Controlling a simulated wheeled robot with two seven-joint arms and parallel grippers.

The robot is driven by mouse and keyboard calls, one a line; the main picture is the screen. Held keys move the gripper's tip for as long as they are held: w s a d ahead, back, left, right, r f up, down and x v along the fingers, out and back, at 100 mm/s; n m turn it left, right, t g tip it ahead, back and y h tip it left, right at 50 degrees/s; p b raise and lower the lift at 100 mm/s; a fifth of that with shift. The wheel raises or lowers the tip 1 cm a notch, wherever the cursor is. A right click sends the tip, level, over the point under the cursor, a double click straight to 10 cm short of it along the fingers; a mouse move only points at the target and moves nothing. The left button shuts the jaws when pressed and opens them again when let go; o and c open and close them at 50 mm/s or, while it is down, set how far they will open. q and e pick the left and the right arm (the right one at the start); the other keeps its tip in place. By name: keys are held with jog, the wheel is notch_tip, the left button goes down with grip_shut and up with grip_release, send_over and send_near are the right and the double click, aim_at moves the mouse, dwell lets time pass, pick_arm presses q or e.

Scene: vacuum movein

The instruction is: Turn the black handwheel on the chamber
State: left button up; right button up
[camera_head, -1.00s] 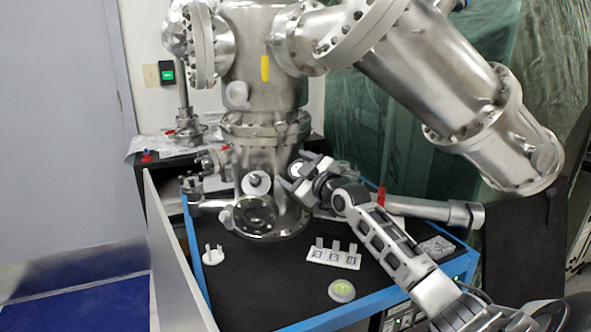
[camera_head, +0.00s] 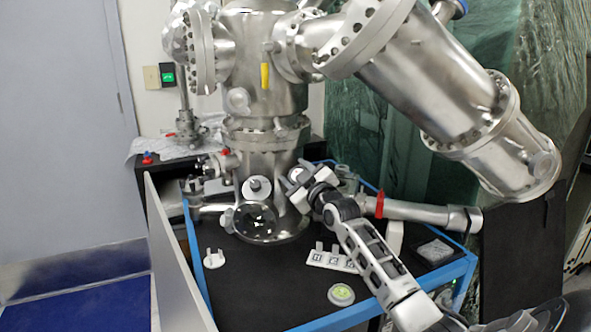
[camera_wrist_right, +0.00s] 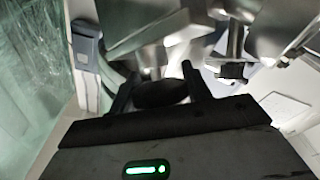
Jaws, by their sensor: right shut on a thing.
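The metal chamber (camera_head: 262,70) stands on the black table top. My right gripper (camera_head: 300,190) reaches in from the lower right to the right side of the chamber's lower part. In the right wrist view, the dark rounded rim of the black handwheel (camera_wrist_right: 162,93) sits between the two black fingers (camera_wrist_right: 163,86), and the gripper is shut on it. In the head view the handwheel is hard to make out behind the gripper. My left gripper is not in view.
A white plate with upright tabs (camera_head: 331,260), a round pale disc with a green centre (camera_head: 341,294) and a small white pronged piece (camera_head: 214,259) lie on the table. A large angled metal tube (camera_head: 430,80) hangs above my right arm. A metal pipe with a red band (camera_head: 420,212) is to the right.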

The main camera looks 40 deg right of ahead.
jog(key=shift+r+m+h+p, duration=0.1)
jog(key=shift+m+h+p, duration=0.4)
jog(key=shift+m+h, duration=0.6)
jog(key=m+h, duration=0.2)
jog(key=shift+h, duration=0.3)
jog(key=m+g+h, duration=0.1)
jog(key=m+h, duration=0.3)
jog(key=shift+s+d+m+g, duration=0.1)
jog(key=shift+d+m+g, duration=0.05)
jog(key=shift+m+g, duration=0.2)
pick_arm(q)
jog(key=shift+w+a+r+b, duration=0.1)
jog(key=shift+b, duration=0.4)
pick_arm(e)
jog(key=shift+s+d+m+g+h, duration=0.1)
jog(key=shift+m+g+h, duration=0.55)
jog(key=shift+m+h, duration=0.3)
jog(key=shift+m+g+h, duration=0.3)
jog(key=shift+h, duration=0.05)
jog(key=o, duration=1)
jog(key=shift+c, duration=0.2)
jog(key=shift+r, duration=0.1)
